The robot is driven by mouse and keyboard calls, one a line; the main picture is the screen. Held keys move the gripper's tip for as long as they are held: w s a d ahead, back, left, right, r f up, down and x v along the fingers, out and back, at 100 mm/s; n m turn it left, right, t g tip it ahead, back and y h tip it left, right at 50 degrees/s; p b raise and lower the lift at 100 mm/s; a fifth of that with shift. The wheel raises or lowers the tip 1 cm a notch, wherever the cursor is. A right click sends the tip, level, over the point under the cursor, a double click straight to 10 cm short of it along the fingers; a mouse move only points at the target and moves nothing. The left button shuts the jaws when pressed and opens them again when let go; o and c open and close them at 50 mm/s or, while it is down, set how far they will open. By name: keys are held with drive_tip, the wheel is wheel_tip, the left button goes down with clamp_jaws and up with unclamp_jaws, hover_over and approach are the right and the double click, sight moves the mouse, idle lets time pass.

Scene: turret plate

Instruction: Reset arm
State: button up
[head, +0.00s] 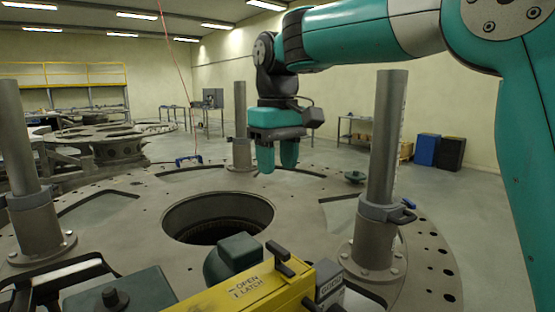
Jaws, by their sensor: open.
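My gripper (277,157) hangs from my teal arm in the upper middle of the head view. Its two teal fingers point down and stand apart, with nothing visible between them. It is in the air above the grey turret plate (120,205), up and to the right of the round hole (218,217) in the plate. My arm reaches in from the upper right corner.
Upright grey posts stand on the plate at left (17,150), centre back (240,125) and right (385,140). A yellow unit labelled "open latch" (240,290) is in the near foreground. Blue (427,149) and black (450,153) bins stand at back right.

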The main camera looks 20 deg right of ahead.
drive_tip(key=s+a+f+n+y, duration=0.1)
drive_tip(key=s+f, duration=0.5)
drive_tip(key=s, duration=0.6)
drive_tip(key=s+a+f+n+y, duration=0.2)
drive_tip(key=s+f, duration=0.5)
drive_tip(key=s, duration=0.6)
drive_tip(key=shift+a+y, duration=0.6)
drive_tip(key=shift+a, duration=0.25)
drive_tip(key=shift+a+f, duration=0.1)
